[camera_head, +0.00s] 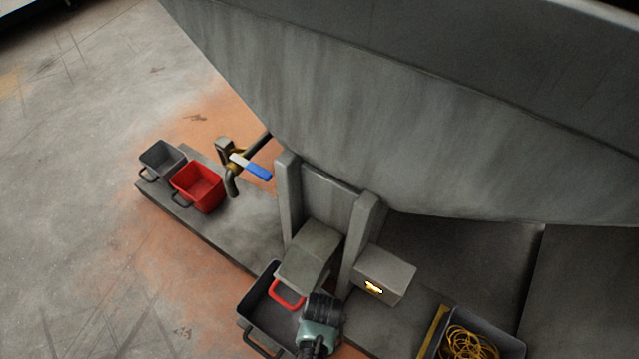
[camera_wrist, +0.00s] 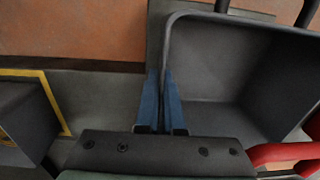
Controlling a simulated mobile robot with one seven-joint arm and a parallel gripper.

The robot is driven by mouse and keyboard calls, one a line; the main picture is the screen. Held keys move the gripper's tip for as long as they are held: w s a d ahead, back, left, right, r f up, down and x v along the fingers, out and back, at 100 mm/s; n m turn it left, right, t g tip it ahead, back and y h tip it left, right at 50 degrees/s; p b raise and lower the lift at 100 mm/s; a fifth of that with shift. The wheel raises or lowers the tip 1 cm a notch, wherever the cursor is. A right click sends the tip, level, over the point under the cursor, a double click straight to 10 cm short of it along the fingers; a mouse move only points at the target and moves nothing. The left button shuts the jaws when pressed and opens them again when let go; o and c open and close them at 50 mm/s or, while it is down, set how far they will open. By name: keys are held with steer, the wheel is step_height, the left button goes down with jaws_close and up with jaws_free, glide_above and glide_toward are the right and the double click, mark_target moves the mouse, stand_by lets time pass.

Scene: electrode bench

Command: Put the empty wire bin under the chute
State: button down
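The empty wire bin (camera_head: 252,318) is dark grey with a handle on its front side. It is at the foot of the chute (camera_head: 309,257), whose lower end overlaps it in the head view. I cannot tell whether it rests fully on the ledge. In the wrist view the bin (camera_wrist: 225,75) looks empty and fills the right side. My gripper (camera_wrist: 164,80) has blue fingers closed around the bin's left wall. In the head view the dark wrist of my arm covers the bin's right end. A red handle (camera_head: 288,294) on the chute's end hangs over the bin.
A bin with yellow wire (camera_head: 515,347) stands at the right, beside a yellow stripe (camera_head: 432,330). A red bin (camera_head: 197,187) and a small grey bin (camera_head: 162,160) stand on the ledge at the left. A blue-handled valve (camera_head: 252,168) is near them. The floor in front is clear.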

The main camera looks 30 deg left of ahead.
step_height(320, 180, down, 2)
steer(key=shift+f+b, duration=0.1)
steer(key=shift+b, duration=0.45)
steer(key=shift+w+f+b, duration=0.2)
steer(key=shift+f+b, duration=0.2)
steer(key=shift+b, duration=0.25)
steer(key=shift+r, duration=0.2)
steer(key=c, duration=1.5)
jaws_free()
steer(key=shift+f, duration=0.25)
steer(key=o, duration=0.5)
steer(key=shift+c, duration=0.2)
